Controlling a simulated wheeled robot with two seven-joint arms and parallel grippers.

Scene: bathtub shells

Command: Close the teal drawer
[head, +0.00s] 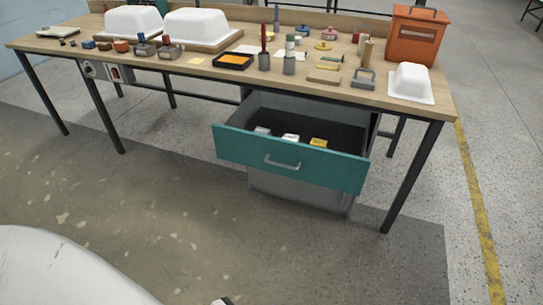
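The teal drawer (320,171) is pulled well out of the grey cabinet (300,190) under the workbench. Its teal front has a pale metal bar handle (283,165) in the middle. Inside the open drawer lie a few small items, among them a white one (290,138) and a yellow one (319,142). Neither of my grippers can be made out in the head view.
The wooden workbench (300,90) stands on dark metal legs. On it are white tub shells (196,27), a smaller white shell (411,82), an orange box (414,35), a black-rimmed tray (233,61) and several tools. The floor in front of the drawer is clear.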

